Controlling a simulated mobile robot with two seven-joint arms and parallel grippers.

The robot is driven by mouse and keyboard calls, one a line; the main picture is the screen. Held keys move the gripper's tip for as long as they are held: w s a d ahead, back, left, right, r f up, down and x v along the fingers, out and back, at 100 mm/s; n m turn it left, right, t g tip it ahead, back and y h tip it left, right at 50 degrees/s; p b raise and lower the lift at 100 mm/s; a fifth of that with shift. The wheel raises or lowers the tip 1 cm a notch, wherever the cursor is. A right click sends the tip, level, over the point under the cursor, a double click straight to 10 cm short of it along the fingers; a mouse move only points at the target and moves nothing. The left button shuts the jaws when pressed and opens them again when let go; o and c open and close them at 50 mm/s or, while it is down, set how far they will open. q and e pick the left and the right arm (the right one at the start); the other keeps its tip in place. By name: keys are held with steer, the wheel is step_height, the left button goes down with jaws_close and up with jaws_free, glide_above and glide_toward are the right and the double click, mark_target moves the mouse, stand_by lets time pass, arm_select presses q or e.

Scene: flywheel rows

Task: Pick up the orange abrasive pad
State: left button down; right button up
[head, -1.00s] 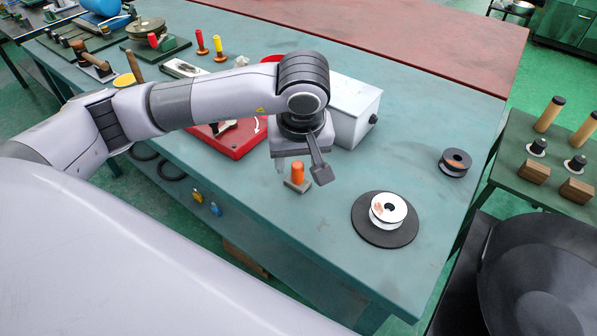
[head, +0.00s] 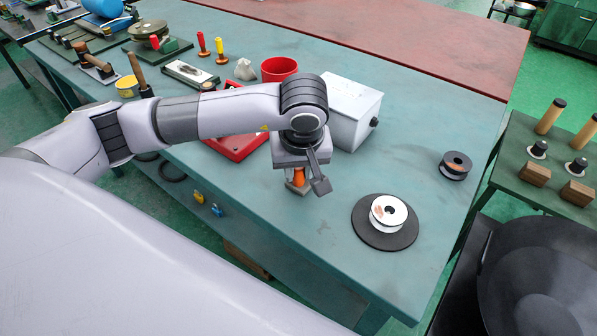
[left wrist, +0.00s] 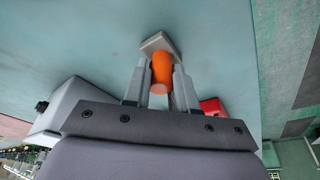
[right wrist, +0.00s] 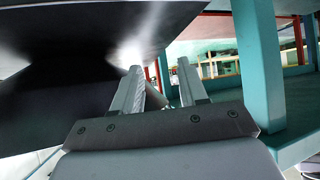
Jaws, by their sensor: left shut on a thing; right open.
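The orange abrasive pad has an upright orange cylindrical grip (head: 299,178) on a flat grey-beige base (head: 299,189). It stands on the teal bench near its front edge. My left gripper (head: 298,177) is directly above it, fingers pointing down and shut on the orange grip. In the left wrist view the orange grip (left wrist: 162,72) sits between the two fingers, with the grey base (left wrist: 160,43) beyond it. The base appears to rest on the bench. My right gripper (right wrist: 158,85) is open and empty, low beside a dark surface and a teal bench leg.
A grey box (head: 352,112) stands close behind my left gripper, with a red plate (head: 236,147) to its left. A white spool (head: 387,211) on a black disc (head: 398,236) and a dark spool (head: 456,164) stand to the right. The bench between is clear.

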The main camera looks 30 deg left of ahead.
arm_select(q)
step_height(320, 180, up, 20)
stand_by(0.6)
steer(key=c, duration=1.6)
jaws_free()
steer(key=shift+c, duration=1.2)
steer(key=shift+f, duration=0.15)
